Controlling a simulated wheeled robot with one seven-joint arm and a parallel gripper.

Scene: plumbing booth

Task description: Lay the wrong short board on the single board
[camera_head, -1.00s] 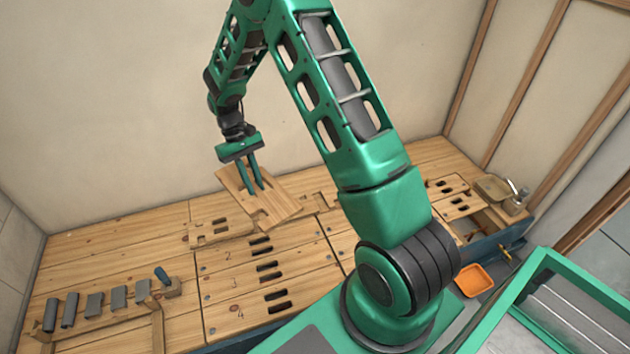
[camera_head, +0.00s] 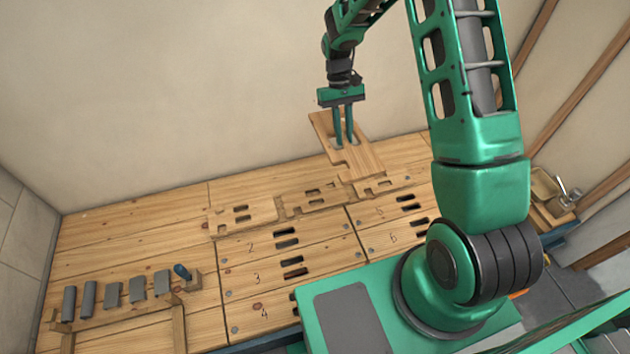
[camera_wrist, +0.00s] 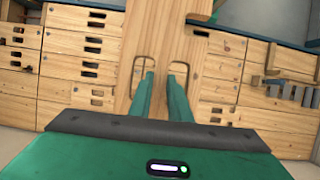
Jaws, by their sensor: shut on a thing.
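My gripper (camera_head: 345,141) is shut on a wooden board (camera_head: 365,161) with a notched edge. Its fingers reach into the board's two slots and clasp the strip between them. The held board is tilted and raised over the back of the wooden deck, and it crosses the middle of the wrist view (camera_wrist: 168,38). Below it in the back row lie a notched board (camera_head: 258,211) at left, a middle notched board (camera_head: 312,204) and a right notched board (camera_head: 400,182). I cannot tell which of these is the single board. The held board partly overlaps the row in the head view.
Numbered slotted deck boards (camera_head: 325,245) lie in front of the row. At left, several grey blocks (camera_head: 111,295) and a blue-handled tool (camera_head: 182,271) sit at a wooden rack (camera_head: 178,322). A tan tray (camera_head: 543,187) stands at the far right. The back left deck is bare.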

